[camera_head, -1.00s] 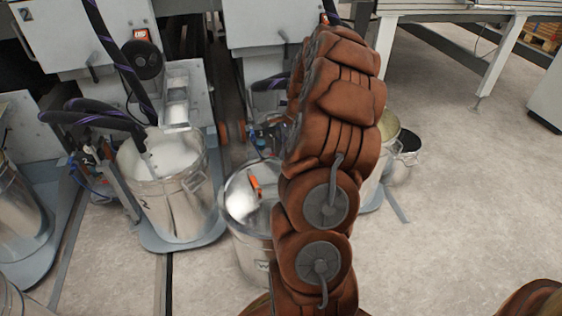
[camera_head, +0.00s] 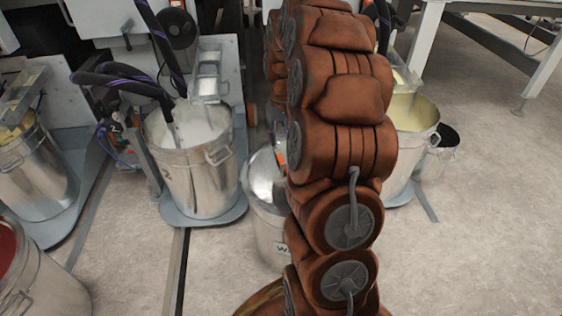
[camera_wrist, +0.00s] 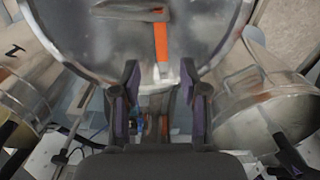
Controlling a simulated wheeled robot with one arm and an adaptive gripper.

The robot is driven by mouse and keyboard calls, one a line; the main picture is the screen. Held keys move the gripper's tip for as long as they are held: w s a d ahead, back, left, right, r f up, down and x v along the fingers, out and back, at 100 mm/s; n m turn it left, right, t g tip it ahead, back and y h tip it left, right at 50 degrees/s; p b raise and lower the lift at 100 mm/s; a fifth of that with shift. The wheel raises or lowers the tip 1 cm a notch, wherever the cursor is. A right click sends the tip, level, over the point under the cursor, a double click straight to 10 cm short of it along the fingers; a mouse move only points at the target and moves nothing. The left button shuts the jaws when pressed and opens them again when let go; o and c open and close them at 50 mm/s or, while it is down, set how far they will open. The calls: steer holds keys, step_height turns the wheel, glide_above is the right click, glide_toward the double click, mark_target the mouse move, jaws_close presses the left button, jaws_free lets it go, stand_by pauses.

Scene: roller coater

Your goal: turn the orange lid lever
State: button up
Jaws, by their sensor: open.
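The orange lid lever (camera_wrist: 161,42) shows in the wrist view on the round metal lid (camera_wrist: 90,30), near the top centre. A grey fitting lies at its upper end. My gripper (camera_wrist: 160,76) is open and empty. Its two dark fingers point towards the lid, one to each side of the lever's line, and the lever's lower end shows just above the gap. I cannot tell whether they touch. In the head view, only a sliver of the lever (camera_head: 281,153) shows beside my arm. My arm hides much of the lid (camera_head: 262,178) and the gripper there.
An open pail of white material (camera_head: 195,165) stands left of the lidded pail. A pail of pale yellow material (camera_head: 413,112) and a small dark pail (camera_head: 440,145) stand to the right. A pail with red contents (camera_head: 35,280) is at lower left. Floor is clear at right.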

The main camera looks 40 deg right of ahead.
mark_target(281, 161)
steer(key=shift+a+f+n, duration=0.1)
steer(key=shift+f+n, duration=0.1)
steer(key=shift+n, duration=0.1)
step_height(281, 161, down, 8)
steer(key=b, duration=0.3)
steer(key=shift+r, duration=0.2)
jaws_close()
steer(key=shift+r, duration=0.1)
stand_by(0.3)
